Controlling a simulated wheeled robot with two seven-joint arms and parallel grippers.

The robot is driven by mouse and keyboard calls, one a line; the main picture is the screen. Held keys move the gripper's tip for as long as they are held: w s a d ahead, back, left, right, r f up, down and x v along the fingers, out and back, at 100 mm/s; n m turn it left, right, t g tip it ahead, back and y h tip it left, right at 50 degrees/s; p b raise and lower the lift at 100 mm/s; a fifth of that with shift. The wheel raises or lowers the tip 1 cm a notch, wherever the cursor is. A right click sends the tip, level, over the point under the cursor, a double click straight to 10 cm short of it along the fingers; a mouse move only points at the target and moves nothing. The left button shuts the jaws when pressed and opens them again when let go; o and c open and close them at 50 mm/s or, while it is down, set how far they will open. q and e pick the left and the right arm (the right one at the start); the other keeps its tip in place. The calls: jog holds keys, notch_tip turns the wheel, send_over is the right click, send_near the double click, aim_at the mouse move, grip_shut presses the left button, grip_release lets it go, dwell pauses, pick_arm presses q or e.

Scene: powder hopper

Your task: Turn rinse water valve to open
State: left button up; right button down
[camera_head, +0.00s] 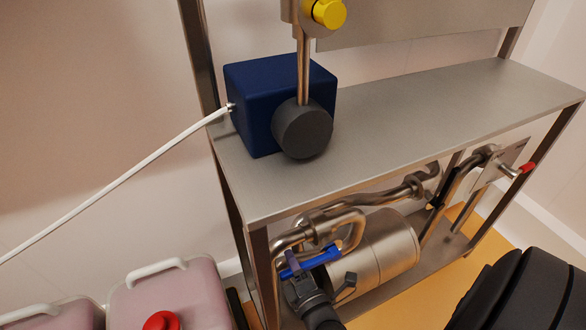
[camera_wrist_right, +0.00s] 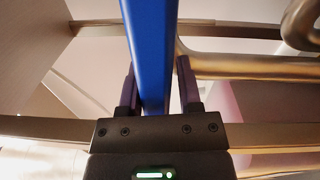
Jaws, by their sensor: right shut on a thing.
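The rinse water valve appears as a blue lever handle (camera_head: 322,258) on the bent steel pipework (camera_head: 349,222) below the metal shelf. In the head view the handle slants slightly up to the right. My right gripper (camera_head: 296,272) comes up from below and is shut on the handle. In the right wrist view the blue handle (camera_wrist_right: 149,50) runs between the two dark fingers of my right gripper (camera_wrist_right: 157,80). The fingers and wrist partly hide the valve body. My left gripper is not in view.
A steel tank (camera_head: 385,250) lies just right of the handle. The steel shelf (camera_head: 420,105) is above, carrying a blue box (camera_head: 255,95) with a white cable. A red-tipped lever (camera_head: 527,168) is at the right. Pink containers (camera_head: 190,295) stand at lower left.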

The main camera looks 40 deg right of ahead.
jog(key=c, duration=0.7)
grip_release()
jog(key=shift+s+a+f, duration=0.2)
jog(key=shift+s+f, duration=0.1)
jog(key=shift+f, duration=0.4)
jog(key=shift+o, duration=1.3)
jog(key=shift+w+f, duration=0.1)
jog(key=shift+w, duration=0.05)
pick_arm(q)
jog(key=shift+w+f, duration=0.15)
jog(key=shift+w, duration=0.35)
pick_arm(e)
jog(key=shift+r, duration=0.2)
jog(key=shift+w+d+r, duration=0.1)
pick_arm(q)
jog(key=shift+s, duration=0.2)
pick_arm(e)
jog(key=shift+s+r, duration=0.1)
jog(key=shift+s, duration=0.25)
pick_arm(q)
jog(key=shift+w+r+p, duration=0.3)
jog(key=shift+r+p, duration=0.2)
jog(key=shift+p, duration=0.05)
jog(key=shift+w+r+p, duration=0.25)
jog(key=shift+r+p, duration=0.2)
jog(key=shift+p, duration=0.05)
pick_arm(e)
jog(key=v, duration=0.9)
